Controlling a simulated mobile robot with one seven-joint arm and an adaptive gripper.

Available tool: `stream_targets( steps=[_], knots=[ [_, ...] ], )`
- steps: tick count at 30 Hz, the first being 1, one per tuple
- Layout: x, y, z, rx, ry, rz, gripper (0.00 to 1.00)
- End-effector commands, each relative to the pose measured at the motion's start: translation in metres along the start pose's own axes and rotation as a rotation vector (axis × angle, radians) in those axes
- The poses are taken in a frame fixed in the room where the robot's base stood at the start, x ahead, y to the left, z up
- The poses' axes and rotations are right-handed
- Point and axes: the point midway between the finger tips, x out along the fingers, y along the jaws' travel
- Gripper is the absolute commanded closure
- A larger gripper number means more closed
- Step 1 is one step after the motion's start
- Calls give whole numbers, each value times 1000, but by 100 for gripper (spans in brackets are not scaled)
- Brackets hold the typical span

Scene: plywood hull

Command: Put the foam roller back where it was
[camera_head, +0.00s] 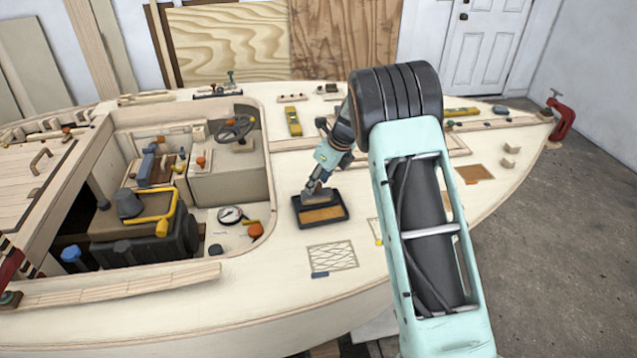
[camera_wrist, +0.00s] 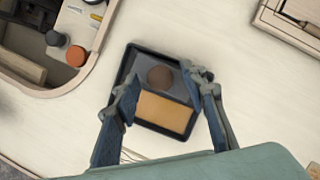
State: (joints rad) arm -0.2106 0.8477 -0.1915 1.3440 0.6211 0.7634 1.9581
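My gripper (camera_head: 315,186) points down over a small black-rimmed tray (camera_head: 345,212) on the pale deck. The tray also shows in the wrist view (camera_wrist: 127,70), with a dark grey half and an orange-tan half. A brown, round-looking piece (camera_wrist: 160,77) sits over the grey half, between my spread fingers (camera_wrist: 161,84). I see gaps beside it, and the fingers look open. It may be the foam roller's end, but I cannot tell for sure. In the head view my fingers partly hide it.
A cockpit opening left of the tray holds a pressure gauge (camera_head: 230,215), an orange knob (camera_head: 255,230), a steering wheel (camera_head: 235,128) and a yellow-handled item (camera_head: 162,222). A hatched rectangle (camera_head: 332,257) and a small blue piece (camera_head: 320,274) lie in front.

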Motion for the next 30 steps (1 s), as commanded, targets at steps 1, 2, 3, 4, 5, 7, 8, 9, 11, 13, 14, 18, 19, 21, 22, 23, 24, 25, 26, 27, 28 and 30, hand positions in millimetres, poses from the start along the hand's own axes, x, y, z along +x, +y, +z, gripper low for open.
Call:
stream_targets(
  steps=[1, 2, 3, 4, 5, 7, 8, 9, 11, 13, 14, 18, 19, 21, 22, 23, 24, 25, 26, 27, 28, 30],
  knots=[
    [-9, -1, 2, -1, -3, -3, 61],
    [-15, -1, 3, -1, -4, -4, 61],
    [-23, -1, 3, -1, -4, -5, 61],
    [-30, -1, 3, -1, -4, -5, 61],
    [-36, -1, 2, -1, -4, -4, 61],
    [-53, -1, 2, -2, -4, -5, 61],
    [-60, -1, 2, -2, -4, -4, 61],
    [-68, -1, 2, -2, -4, -5, 61],
    [-81, -1, 2, -1, -4, -3, 61],
    [-94, -1, 2, 0, -3, -4, 61],
    [-99, 0, 2, 0, -3, -3, 61],
    [-115, 0, 1, -1, -1, -2, 61],
    [-117, 0, 1, -1, -1, -2, 61],
    [-120, 0, 1, 0, -1, -1, 61],
    [-121, 0, 1, 0, 0, -1, 61],
    [-122, 0, 1, 0, -1, -1, 61],
    [-122, 0, 1, 0, 0, -1, 61],
    [-122, 0, 1, 0, 0, -1, 61],
    [-122, 0, 1, 0, 0, -1, 61],
    [-122, 0, 1, 0, 0, -1, 61],
    [-122, 0, 1, 0, 0, -1, 61],
    [-122, 0, 1, 0, -1, -1, 61]
  ],
)
